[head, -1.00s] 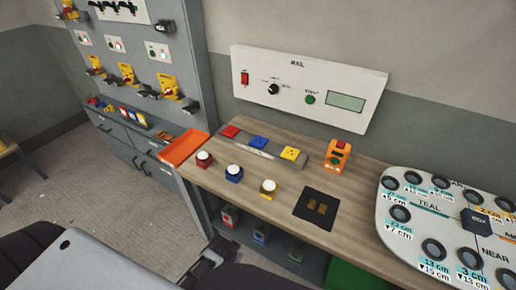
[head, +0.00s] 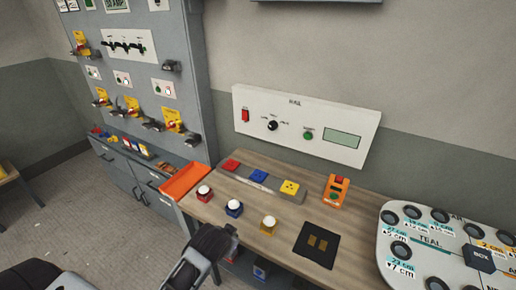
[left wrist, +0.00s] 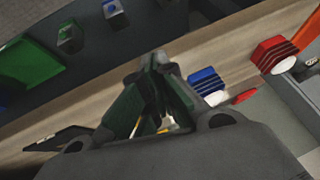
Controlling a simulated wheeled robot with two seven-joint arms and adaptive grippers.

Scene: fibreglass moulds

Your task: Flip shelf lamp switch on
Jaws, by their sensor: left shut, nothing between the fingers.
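A white wall panel (head: 305,125) hangs above the bench. It carries a red rocker switch (head: 245,115) at its left, a black knob, a green button and a display. An orange box (head: 336,191) with a red switch on top and a green button stands on the bench below it. No label naming a shelf lamp is readable, and the rocker positions are too small to tell. My left gripper (head: 230,232) is shut and empty at the bench's front edge, apart from both switches. Its closed fingers also show in the left wrist view (left wrist: 155,62). My right gripper is out of view.
On the wooden bench (head: 325,214) are several round-topped buttons, a strip of coloured blocks, an orange tray (head: 185,181) and a black pad (head: 317,245). A holed white board (head: 450,250) is at right. A grey switch cabinet (head: 185,60) stands at left.

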